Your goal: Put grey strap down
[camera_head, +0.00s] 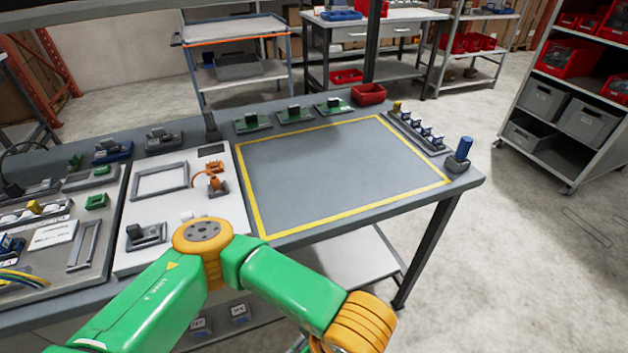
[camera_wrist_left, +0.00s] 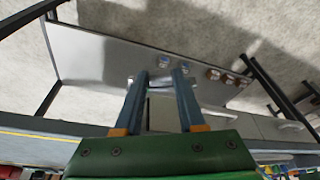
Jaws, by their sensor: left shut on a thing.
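My left gripper (camera_wrist_left: 161,75) shows in the left wrist view as two blue-grey fingers, apart from each other and shut on a small grey thing. This looks like the grey strap (camera_wrist_left: 161,77), lying across between the fingertips. It is small and blends with the grey surface behind, so its full shape is unclear. In the head view my left arm bends in front of the table's near edge, and its gripper is out of the frame. My right gripper is in neither view.
The table holds a bare grey area inside a yellow border (camera_head: 340,208). Green boards (camera_head: 252,123), a red bin (camera_head: 369,94), a connector row (camera_head: 420,132) and a blue-topped part (camera_head: 461,156) stand around it. A white board (camera_head: 150,215) lies left. A lower shelf (camera_head: 345,262) is beneath.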

